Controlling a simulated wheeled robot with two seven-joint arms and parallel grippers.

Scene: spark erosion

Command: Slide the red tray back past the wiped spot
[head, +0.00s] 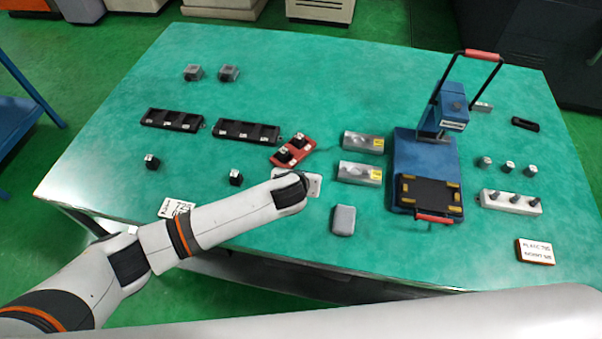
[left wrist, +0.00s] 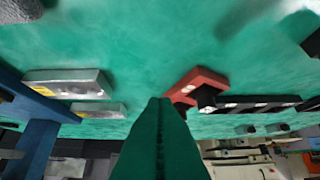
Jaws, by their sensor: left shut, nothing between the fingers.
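The red tray (head: 305,145) lies angled on the green table top, right of two black racks, with small dark blocks with white labels on it. My left arm reaches in from the left, and its wrist end is just in front of the tray. The left fingers are hidden in the head view. In the left wrist view my left gripper (left wrist: 160,103) is shut and empty, its tip close beside the red tray (left wrist: 198,76). I cannot tell whether they touch. No wiped spot stands out clearly. My right gripper is not in view.
Two grey metal blocks (head: 362,142) stand right of the tray, with a blue press (head: 420,165) beyond. The black racks (head: 246,131) are at its left. The table behind the tray is clear.

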